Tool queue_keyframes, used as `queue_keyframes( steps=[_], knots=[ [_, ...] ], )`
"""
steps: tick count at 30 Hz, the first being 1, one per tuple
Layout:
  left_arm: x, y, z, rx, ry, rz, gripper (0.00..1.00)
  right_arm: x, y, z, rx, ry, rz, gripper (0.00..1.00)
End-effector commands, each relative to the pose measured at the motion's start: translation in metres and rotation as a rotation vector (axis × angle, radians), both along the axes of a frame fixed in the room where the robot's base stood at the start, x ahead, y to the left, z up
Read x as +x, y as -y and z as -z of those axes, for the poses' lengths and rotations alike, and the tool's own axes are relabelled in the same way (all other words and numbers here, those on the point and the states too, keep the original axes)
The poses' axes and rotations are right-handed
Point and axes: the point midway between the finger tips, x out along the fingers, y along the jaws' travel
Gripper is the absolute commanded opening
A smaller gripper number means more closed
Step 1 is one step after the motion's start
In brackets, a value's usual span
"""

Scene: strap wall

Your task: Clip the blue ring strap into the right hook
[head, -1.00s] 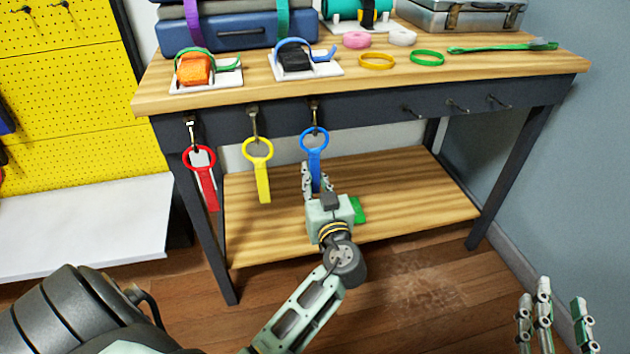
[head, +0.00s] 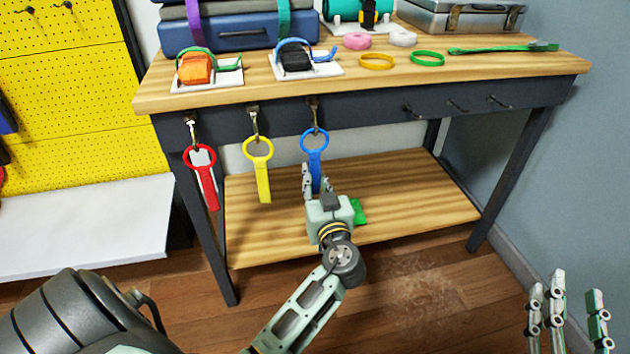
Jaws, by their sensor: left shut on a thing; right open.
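The blue ring strap (head: 315,141) hangs upright by its ring from a hook clip (head: 315,112), the rightmost of three on the left part of the bench's front rail. My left gripper (head: 314,183) is shut on the strap's lower tail, and its fingers partly hide it. Three empty hooks (head: 457,105) stick out of the rail's right part. The right one of these hooks (head: 499,101) is bare. My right gripper (head: 567,300) is open and empty at the bottom right, well away from the straps and hooks.
A red ring strap (head: 204,180) and a yellow ring strap (head: 258,166) hang left of the blue one. A lower shelf (head: 420,195) lies behind my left gripper, with a green item (head: 359,212) beside it. The space before the empty hooks is clear.

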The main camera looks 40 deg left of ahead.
Motion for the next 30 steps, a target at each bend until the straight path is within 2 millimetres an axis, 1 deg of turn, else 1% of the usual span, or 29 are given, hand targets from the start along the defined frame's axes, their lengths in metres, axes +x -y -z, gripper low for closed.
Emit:
queue_keyframes(
  steps=[11, 12, 18, 26, 30],
  knots=[
    [0.0, 0.0, -0.0004, 0.001, 0.001, 0.0, 0.0, 0.0002, -0.0003, 0.0002, 0.0, -0.001, -0.001, 0.4],
    [0.0, 0.0, -0.0004, 0.001, 0.001, 0.0, 0.22, 0.0002, -0.0004, 0.0003, -0.001, -0.002, -0.001, 0.4],
    [0.0, 0.0, -0.0004, 0.001, 0.001, 0.0, 0.39, 0.0002, -0.0004, 0.0003, -0.001, -0.002, -0.001, 0.4],
    [-0.0001, 0.0001, 0.0002, 0.0, 0.0, 0.0, 0.4, 0.0002, -0.0005, -0.0005, -0.001, 0.0, -0.002, 0.4],
    [-0.0039, 0.0049, 0.0009, -0.002, -0.001, 0.001, 0.4, 0.0002, -0.0006, -0.0013, -0.002, 0.003, -0.003, 0.4]
  ],
)
